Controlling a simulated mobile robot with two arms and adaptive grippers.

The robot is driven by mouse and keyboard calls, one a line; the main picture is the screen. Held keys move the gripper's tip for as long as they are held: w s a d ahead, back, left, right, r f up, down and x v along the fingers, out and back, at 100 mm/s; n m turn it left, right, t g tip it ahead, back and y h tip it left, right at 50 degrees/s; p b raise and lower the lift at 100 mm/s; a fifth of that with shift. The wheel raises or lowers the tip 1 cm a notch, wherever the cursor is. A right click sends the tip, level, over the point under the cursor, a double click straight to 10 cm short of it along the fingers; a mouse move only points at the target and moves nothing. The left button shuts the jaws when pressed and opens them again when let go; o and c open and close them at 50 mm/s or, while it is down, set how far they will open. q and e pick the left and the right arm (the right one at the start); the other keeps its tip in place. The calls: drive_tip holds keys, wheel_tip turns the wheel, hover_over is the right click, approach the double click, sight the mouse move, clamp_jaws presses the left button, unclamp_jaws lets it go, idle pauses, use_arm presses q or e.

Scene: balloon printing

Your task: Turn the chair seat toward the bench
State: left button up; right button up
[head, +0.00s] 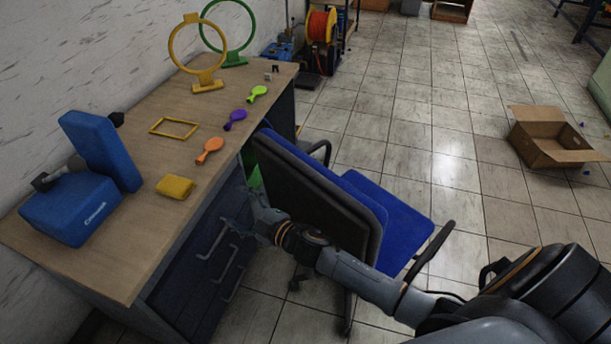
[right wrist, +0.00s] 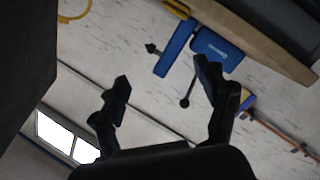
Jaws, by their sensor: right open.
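The office chair has a blue seat (head: 388,222) and a dark backrest (head: 315,195). It stands at the right side of the wooden bench (head: 135,240), with its backrest toward the bench and its seat facing away, to the right. My right gripper (head: 238,207) is open, low between the backrest and the bench drawers. Its two fingers are spread with nothing between them in the right wrist view (right wrist: 165,75). I cannot tell whether it touches the chair. The lower part of the chair is partly hidden by my right arm. My left gripper is out of view.
On the bench are a blue press (head: 72,208), a yellow block (head: 174,187), orange (head: 209,150), purple (head: 235,119) and green (head: 257,93) paddle shapes, and two ring stands. Drawer handles (head: 217,240) stick out. Floor is clear right of the chair, up to a cardboard box (head: 545,138).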

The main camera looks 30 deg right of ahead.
drive_tip(key=s+a+r+n+g+y+p, duration=0.1)
drive_tip(key=a+r+n+y, duration=0.35)
drive_tip(key=r, duration=0.45)
drive_tip(key=a+r+n+g+y, duration=0.1)
drive_tip(key=a+r+n+y, duration=0.3)
drive_tip(key=r, duration=0.4)
drive_tip(key=s+a+r+n+g+y, duration=0.2)
drive_tip(key=s+a+r+n+g, duration=0.15)
drive_tip(key=r+n, duration=0.3)
drive_tip(key=n+g+h+p, duration=0.2)
drive_tip(key=n+g+h, duration=0.8)
drive_tip(key=h, duration=0.9)
hover_over(316, 179)
drive_tip(key=w, duration=0.3)
drive_tip(key=f, duration=0.2)
drive_tip(key=shift+d+f, duration=0.35)
drive_tip(key=shift+d, duration=0.05)
drive_tip(key=shift+d+f, duration=0.2)
drive_tip(key=shift+f, duration=0.05)
use_arm(q)
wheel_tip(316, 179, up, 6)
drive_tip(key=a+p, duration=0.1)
drive_tip(key=p, duration=0.1)
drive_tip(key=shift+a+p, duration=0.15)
drive_tip(key=shift+p, duration=0.2)
use_arm(e)
drive_tip(key=f, duration=0.8)
drive_tip(key=d+f, duration=0.1)
drive_tip(key=f, duration=0.4)
drive_tip(key=shift+w, duration=0.15)
